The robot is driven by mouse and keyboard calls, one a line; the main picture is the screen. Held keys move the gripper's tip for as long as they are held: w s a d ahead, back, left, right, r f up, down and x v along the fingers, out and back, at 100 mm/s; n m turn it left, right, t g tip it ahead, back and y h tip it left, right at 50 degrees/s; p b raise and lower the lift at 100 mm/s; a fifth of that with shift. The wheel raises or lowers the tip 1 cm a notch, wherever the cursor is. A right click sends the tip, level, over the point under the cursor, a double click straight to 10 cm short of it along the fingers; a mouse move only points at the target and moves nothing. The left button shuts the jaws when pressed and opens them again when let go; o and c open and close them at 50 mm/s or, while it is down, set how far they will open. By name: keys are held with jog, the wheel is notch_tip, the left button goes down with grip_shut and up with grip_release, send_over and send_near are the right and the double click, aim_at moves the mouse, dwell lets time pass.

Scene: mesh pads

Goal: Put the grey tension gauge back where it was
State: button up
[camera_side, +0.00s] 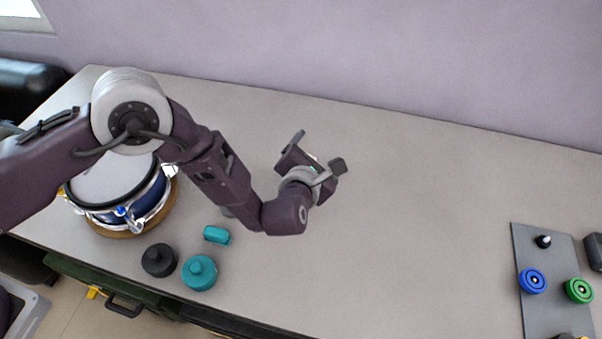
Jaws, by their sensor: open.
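A dark grey round piece with a raised knob (159,260) stands on the table in front of the drum, at the lower left. It is the only grey round piece I see, but I cannot tell for sure that it is the tension gauge. A teal round piece of similar shape (199,272) stands just right of it, and a small teal block (216,235) lies behind the two. My gripper (317,156) is open above the middle of the table, well to the right of these pieces. I see nothing held between its fingers.
A blue drum (155,200) on a round wooden base stands at the left, partly behind my arm. The table's middle is clear.

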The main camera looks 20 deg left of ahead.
jog(key=s+a+f+n, duration=0.1)
jog(key=f, duration=0.1)
jog(key=s+f+n+y, duration=0.1)
jog(key=f, duration=0.1)
jog(key=s+a+f+n+y, duration=0.1)
jog(key=f, duration=0.2)
jog(key=shift+a+f+t, duration=0.1)
jog(key=shift+a+t, duration=0.2)
jog(key=shift+t, duration=0.1)
jog(key=x, duration=0.6)
jog(key=shift+w+a, duration=0.2)
jog(key=shift+a, duration=0.15)
grip_shut()
